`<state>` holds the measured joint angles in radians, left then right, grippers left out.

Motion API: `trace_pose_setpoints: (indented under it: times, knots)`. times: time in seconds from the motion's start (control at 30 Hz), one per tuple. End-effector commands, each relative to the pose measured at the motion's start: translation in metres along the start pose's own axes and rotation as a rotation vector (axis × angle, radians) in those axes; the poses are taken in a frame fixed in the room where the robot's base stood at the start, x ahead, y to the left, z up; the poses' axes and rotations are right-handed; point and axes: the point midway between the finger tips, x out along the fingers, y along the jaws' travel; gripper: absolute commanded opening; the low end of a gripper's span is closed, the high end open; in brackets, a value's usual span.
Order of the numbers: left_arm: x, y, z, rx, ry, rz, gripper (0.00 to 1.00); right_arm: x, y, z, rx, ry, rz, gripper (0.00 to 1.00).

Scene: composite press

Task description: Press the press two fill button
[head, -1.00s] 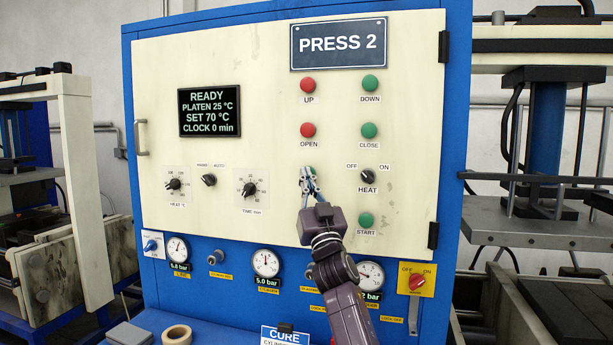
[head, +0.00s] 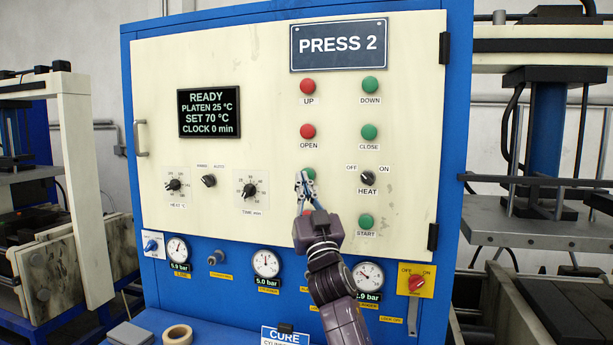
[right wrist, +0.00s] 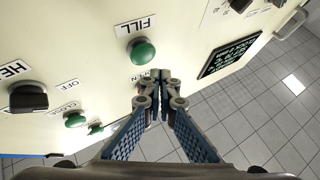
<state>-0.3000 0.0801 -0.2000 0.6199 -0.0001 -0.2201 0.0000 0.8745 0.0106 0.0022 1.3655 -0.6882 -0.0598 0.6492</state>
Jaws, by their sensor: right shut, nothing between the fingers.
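The fill button is a green dome (head: 309,173) on the cream Press 2 panel, below the red open button, and the gripper partly covers it in the head view. In the right wrist view the green fill button (right wrist: 142,52) shows whole beside its FILL label (right wrist: 137,27). My right gripper (head: 303,178) is shut and empty, its tips in front of the panel at the button's lower left. In the right wrist view the closed tips (right wrist: 160,76) appear just beside the button; contact cannot be made out. My left gripper is not in view.
The red open button (head: 308,131) is above, the green start button (head: 365,221) and heat knob (head: 367,177) to the right. A dark display (head: 209,113) reads READY. Gauges (head: 266,264) line the blue lower panel. A tape roll (head: 177,335) lies on the ledge.

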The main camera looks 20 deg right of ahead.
Motion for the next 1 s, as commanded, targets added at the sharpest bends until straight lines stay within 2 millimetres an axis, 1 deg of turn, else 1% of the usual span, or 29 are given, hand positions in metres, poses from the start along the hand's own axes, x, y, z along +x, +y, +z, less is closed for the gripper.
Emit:
trace_pose_setpoints:
  times: [0.03,0.13,0.4,1.0]
  knots:
    - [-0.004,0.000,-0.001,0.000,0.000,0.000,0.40,-0.003,-0.003,-0.004,0.002,-0.001,0.000,0.00]
    - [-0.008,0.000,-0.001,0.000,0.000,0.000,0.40,-0.010,-0.008,-0.009,0.003,-0.001,-0.001,0.00]
    - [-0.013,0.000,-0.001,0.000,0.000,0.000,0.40,-0.026,-0.019,-0.019,0.002,-0.002,0.000,0.00]
    - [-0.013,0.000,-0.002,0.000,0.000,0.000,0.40,-0.027,-0.019,-0.020,0.002,-0.001,0.000,0.00]
